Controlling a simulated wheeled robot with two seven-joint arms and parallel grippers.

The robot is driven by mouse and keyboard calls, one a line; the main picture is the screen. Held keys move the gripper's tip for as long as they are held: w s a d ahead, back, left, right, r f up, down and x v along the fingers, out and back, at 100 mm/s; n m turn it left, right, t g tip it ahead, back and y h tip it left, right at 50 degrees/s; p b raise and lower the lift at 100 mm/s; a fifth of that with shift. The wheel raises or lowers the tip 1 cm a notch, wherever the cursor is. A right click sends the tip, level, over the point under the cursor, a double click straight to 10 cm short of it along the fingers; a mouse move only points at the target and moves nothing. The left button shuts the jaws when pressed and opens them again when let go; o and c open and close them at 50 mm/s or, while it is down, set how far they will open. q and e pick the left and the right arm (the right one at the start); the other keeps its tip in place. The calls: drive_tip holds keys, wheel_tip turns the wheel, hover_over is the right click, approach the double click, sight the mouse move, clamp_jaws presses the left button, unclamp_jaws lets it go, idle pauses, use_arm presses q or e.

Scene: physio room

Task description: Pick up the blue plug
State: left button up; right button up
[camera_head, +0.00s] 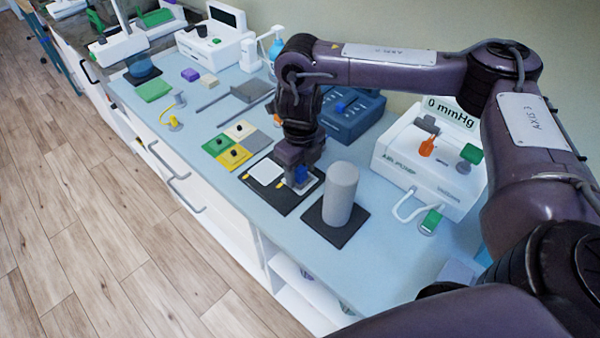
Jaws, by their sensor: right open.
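A small blue plug (301,173) stands at the right end of a black board (283,202), on or over a light pad. My right gripper (300,177) points down right over the plug, with its open fingers around or just beside it. The fingers hide part of the plug, so I cannot tell whether they touch it. My left gripper is not in view.
A grey cylinder (341,190) stands on a dark mat close to the right of my gripper. A white pump unit (420,165) is further right. A dark blue rack (350,122) stands behind. Coloured tiles (236,132) lie left of the board.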

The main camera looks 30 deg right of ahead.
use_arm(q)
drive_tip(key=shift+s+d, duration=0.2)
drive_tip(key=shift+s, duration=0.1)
use_arm(e)
drive_tip(key=c, duration=0.8)
drive_tip(key=shift+r, duration=0.15)
drive_tip(key=shift+c, duration=0.2)
